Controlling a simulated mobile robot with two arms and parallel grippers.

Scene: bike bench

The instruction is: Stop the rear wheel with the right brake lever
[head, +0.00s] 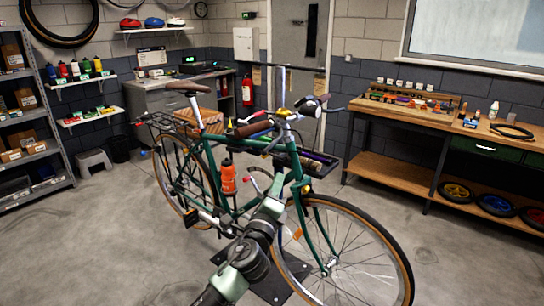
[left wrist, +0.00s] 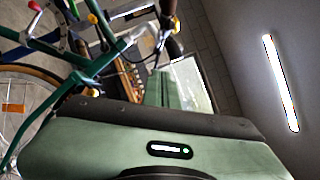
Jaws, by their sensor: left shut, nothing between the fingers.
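The green bike stands in the middle of the head view, its front wheel towards me at the right. The rear wheel (head: 173,180) is at the back left; whether it turns cannot be told. The handlebar has a brown grip (head: 248,128) on the near side; the right brake lever by it is too small to make out surely. My left gripper (head: 279,186) is shut and empty, in front of the frame and below the handlebar. In the left wrist view, its finger (left wrist: 165,88) points towards the handlebar (left wrist: 139,36). My right gripper is not in view.
An orange bottle (head: 228,177) sits on the bike frame. A dark tray (head: 325,166) is behind the handlebar. A workbench (head: 408,118) stands at the right, shelves (head: 30,120) at the left. The floor at the front left is clear.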

